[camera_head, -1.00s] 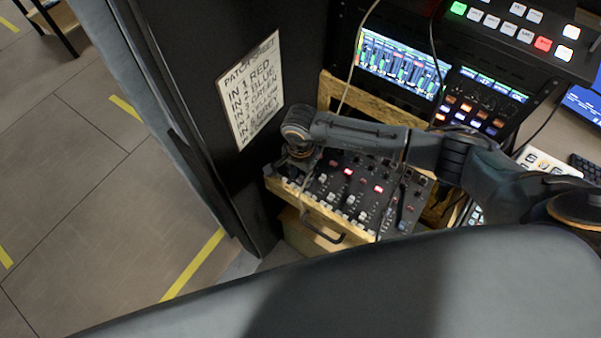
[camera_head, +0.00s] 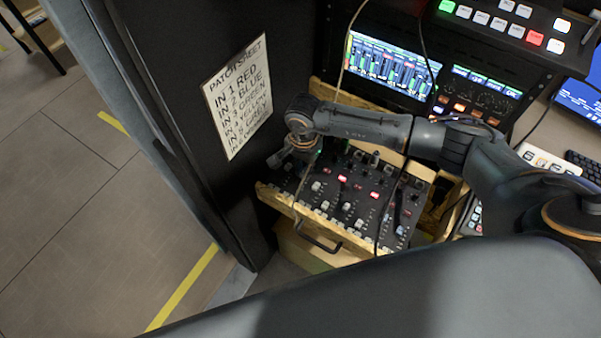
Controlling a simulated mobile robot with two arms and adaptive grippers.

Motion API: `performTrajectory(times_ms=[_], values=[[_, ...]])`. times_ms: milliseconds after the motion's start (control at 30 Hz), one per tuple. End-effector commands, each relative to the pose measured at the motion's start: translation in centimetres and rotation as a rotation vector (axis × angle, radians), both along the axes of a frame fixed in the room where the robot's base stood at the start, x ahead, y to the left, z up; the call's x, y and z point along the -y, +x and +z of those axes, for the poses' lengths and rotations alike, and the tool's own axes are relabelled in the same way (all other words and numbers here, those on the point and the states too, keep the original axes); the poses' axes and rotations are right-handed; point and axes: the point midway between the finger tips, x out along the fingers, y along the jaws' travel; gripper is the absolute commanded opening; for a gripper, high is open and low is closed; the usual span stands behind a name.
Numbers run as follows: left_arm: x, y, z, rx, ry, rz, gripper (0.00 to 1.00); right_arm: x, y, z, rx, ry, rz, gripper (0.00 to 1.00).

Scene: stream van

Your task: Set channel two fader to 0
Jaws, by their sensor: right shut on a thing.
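The audio mixer (camera_head: 365,200) is a dark panel with rows of knobs and white fader caps, set in a wooden drawer-like frame. Two red lit buttons show on it. My right gripper (camera_head: 287,163) is over the mixer's left end, at the end of my right arm, which reaches in from the right. Its fingers are small and dark here. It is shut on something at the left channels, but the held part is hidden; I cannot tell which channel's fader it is. My left gripper is not in view.
A patch sheet (camera_head: 237,97) hangs on the dark panel left of the mixer. A lit meter screen (camera_head: 393,67) and a button panel (camera_head: 510,22) stand behind. A thin cable (camera_head: 345,75) hangs across the mixer. A drawer handle (camera_head: 318,243) is below. Floor is open at left.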

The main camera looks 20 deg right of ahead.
Motion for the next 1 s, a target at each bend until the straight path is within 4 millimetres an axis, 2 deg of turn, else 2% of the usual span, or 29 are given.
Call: performTrajectory(times_ms=[67, 100, 200, 567, 667, 1000], values=[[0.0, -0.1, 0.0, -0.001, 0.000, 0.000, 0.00, 0.0, 0.0, 0.0, -0.001, -0.001, 0.000, 0.00], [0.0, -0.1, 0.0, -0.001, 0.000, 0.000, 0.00, 0.0, 0.0, 0.0, -0.001, -0.001, 0.000, 0.21], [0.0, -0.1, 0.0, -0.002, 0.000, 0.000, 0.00, 0.0, -0.1, 0.0, -0.001, -0.001, 0.000, 0.37], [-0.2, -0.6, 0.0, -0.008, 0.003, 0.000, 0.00, 0.0, 0.0, 0.5, 0.001, 0.000, 0.000, 0.37], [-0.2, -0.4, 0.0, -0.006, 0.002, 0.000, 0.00, 0.0, 0.1, 1.9, 0.004, 0.000, 0.000, 0.37], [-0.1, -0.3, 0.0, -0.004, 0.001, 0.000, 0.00, 0.0, 0.1, 8.9, 0.003, 0.000, 0.000, 0.37]])
